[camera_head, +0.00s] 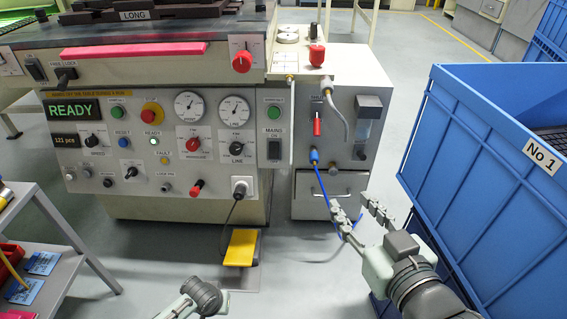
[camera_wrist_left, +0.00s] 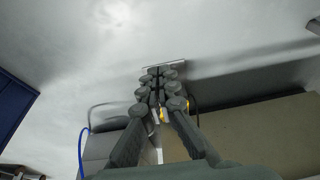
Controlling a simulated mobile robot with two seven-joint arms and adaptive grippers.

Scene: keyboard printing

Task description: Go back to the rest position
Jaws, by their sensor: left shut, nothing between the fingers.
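The printing machine (camera_head: 150,205) with a READY display fills the back. A yellow pedal (camera_head: 241,247) stands at its foot. A blue crate (camera_head: 470,150) labelled No 1 is close on the right. A grey shelf (camera_head: 45,222) stands at left.

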